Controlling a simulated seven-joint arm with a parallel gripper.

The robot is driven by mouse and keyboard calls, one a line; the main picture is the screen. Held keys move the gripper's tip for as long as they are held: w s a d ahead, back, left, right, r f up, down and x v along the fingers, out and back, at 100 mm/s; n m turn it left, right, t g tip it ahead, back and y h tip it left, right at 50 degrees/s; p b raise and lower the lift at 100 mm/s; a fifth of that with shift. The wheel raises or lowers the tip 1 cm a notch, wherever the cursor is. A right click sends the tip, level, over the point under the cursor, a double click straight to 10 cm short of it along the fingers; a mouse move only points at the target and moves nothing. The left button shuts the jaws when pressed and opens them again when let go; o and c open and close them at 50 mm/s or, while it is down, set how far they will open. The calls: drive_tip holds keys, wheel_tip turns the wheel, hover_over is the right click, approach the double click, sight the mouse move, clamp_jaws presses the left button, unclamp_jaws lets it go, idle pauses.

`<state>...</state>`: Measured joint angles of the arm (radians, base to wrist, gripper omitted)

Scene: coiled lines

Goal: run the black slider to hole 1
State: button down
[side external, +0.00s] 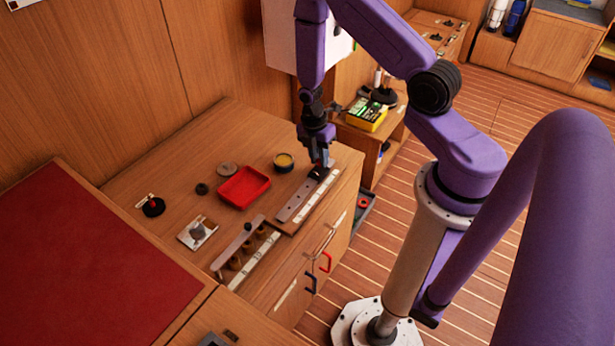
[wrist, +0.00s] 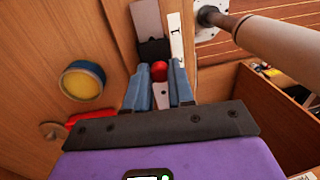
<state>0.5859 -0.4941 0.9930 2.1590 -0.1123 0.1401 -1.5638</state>
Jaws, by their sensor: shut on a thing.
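The black slider (side external: 318,173) sits near the far end of a grey metal track (side external: 291,206) on the wooden bench top. In the wrist view the black slider (wrist: 154,50) shows just beyond my fingers, with a red ball knob (wrist: 159,71) beside it. My gripper (side external: 321,164) is down at the slider. In the wrist view my gripper (wrist: 159,90) has a finger on each side of the red knob and is shut on it.
A red tray (side external: 244,187), a yellow-topped round tin (side external: 284,162) and dark round pieces lie left of the track. A second grey bar (side external: 238,246) with a black knob stands nearer the front. A yellow box (side external: 367,115) stands behind on a lower shelf.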

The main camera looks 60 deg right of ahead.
drive_tip(key=shift+w+d, duration=0.1)
drive_tip(key=shift+d, duration=1.05)
drive_tip(key=shift+f, duration=0.55)
drive_tip(key=c, duration=1.1)
unclamp_jaws()
wheel_tip(320, 180, up, 6)
drive_tip(key=shift+w, duration=0.35)
